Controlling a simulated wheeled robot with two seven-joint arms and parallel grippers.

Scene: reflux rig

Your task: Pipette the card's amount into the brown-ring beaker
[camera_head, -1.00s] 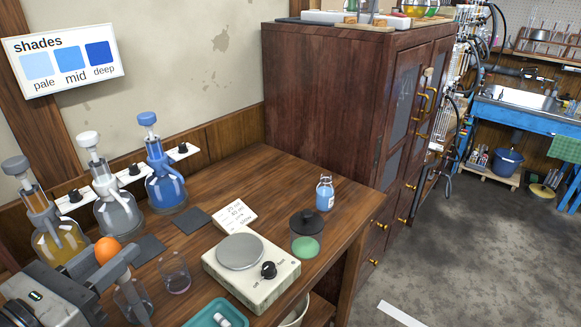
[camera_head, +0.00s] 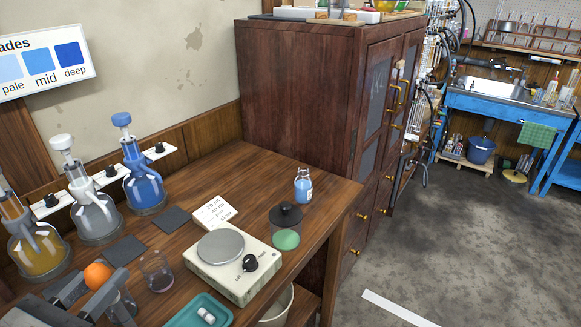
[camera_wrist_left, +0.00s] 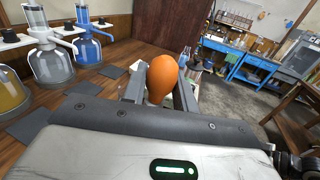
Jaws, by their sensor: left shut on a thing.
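My left gripper (camera_head: 85,297) is shut on an orange rubber bulb (camera_head: 97,275), presumably the pipette's. The bulb also stands between the fingers in the left wrist view (camera_wrist_left: 162,80). The pipette's tube and tip are hidden. A glass beaker (camera_head: 122,310) is partly hidden behind the gripper. A second glass beaker (camera_head: 157,272) with a dark purplish base stands to its right. I cannot make out a brown ring on either. The white card (camera_head: 216,212) lies behind the hotplate; its small lines of writing are not clearly readable. My right gripper is not in view.
Yellow (camera_head: 38,250), clear (camera_head: 93,217) and blue (camera_head: 144,187) dispensers stand along the wall. A hotplate (camera_head: 205,272), a teal tray (camera_head: 190,318), a black-lidded green jar (camera_head: 286,238) and a blue bottle (camera_head: 303,190) stand rightward. Dark mats (camera_head: 124,250) lie between.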

